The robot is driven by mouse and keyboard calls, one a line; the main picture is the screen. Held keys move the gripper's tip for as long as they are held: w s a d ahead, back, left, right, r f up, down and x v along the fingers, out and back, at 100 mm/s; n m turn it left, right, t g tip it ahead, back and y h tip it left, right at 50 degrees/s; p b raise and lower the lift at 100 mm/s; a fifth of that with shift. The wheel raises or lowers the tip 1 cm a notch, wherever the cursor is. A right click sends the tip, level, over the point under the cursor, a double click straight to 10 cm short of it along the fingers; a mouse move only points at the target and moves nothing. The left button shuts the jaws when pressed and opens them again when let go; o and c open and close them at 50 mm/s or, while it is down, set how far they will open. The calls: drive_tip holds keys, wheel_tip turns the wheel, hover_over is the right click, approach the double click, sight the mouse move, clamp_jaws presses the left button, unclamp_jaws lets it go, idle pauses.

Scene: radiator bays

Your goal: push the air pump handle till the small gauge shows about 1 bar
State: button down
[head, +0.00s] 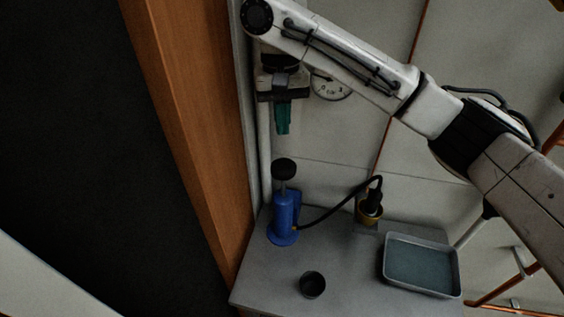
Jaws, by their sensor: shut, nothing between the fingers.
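The blue air pump (284,216) stands upright at the left of the grey bench. Its round black handle (284,169) sits on top of a short visible length of rod. A black hose runs from the pump to a dark fitting with a yellow base (370,207). My gripper (283,131) points down with green fingertips pressed together and empty. In the picture it is above the handle, with a gap between them. A white gauge dial (332,87) on the wall is partly covered by my arm; its reading is too small to tell.
A grey tray (387,264) stands at the bench's right. A small dark cup (312,285) stands near the front. A wooden post (190,130) rises close to the left of my gripper and the pump. Copper pipes show at the right.

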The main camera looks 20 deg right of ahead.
sight(281, 162)
drive_tip(key=shift+f, duration=0.15)
drive_tip(key=f+b, duration=0.6)
drive_tip(key=b, duration=0.1)
drive_tip(key=shift+s+f, duration=0.35)
drive_tip(key=shift+f+b, duration=0.65)
drive_tip(key=shift+f, duration=2.5)
drive_tip(key=shift+w+r+p, duration=0.55)
drive_tip(key=shift+w+p, duration=0.25)
drive_tip(key=shift+p, duration=0.15)
drive_tip(key=shift+w+d, duration=0.25)
drive_tip(key=shift+w, duration=0.4)
wheel_tip(281, 162, up, 11)
drive_tip(key=w, duration=0.1)
drive_tip(key=shift+d, duration=0.1)
